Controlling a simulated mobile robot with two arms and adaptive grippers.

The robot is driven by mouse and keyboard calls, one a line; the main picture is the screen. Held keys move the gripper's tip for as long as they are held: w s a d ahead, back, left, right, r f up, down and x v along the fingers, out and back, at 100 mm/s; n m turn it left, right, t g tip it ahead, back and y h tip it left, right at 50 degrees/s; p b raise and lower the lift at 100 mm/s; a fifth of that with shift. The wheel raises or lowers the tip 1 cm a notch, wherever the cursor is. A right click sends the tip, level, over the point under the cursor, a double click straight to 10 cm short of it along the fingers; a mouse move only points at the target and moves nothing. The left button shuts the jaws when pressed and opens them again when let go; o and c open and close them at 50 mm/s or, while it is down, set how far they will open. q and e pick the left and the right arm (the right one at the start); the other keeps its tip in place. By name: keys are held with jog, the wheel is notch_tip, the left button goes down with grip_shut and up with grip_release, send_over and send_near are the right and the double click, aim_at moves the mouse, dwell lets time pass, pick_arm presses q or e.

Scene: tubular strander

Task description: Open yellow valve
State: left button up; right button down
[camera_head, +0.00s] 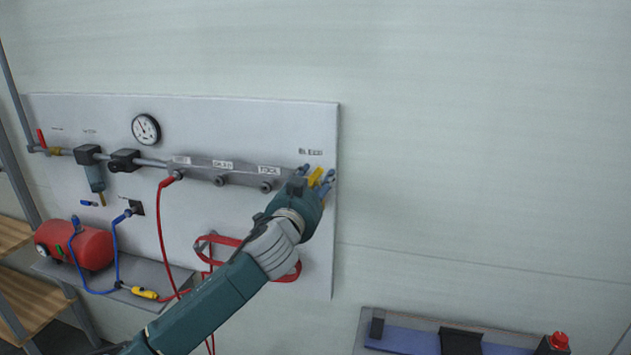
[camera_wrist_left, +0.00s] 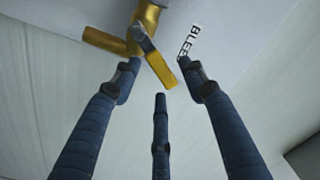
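The yellow valve (camera_head: 315,176) sits at the right end of the grey manifold on the wall panel, under the BLEED label. In the left wrist view its flat yellow handle (camera_wrist_left: 161,70) hangs at a tilt from a brass body (camera_wrist_left: 147,18). My left gripper (camera_head: 318,180) is at the valve, partly covering it in the head view. In the left wrist view the blue fingers of the left gripper (camera_wrist_left: 160,80) are spread apart, with the handle's end between the upper two fingertips. I cannot tell whether any finger touches it. My right gripper is not in view.
The white panel (camera_head: 120,220) carries a pressure gauge (camera_head: 146,129), the manifold (camera_head: 225,172) and a red hose (camera_head: 162,235). A coiled red hose (camera_head: 288,277) hangs below my left wrist. A red compressor tank (camera_head: 92,248) stands on a shelf. The wall right of the panel is clear.

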pick_arm(q)
jog(key=shift+s, duration=0.1)
jog(key=v, duration=1.2)
jog(key=shift+c, duration=0.3)
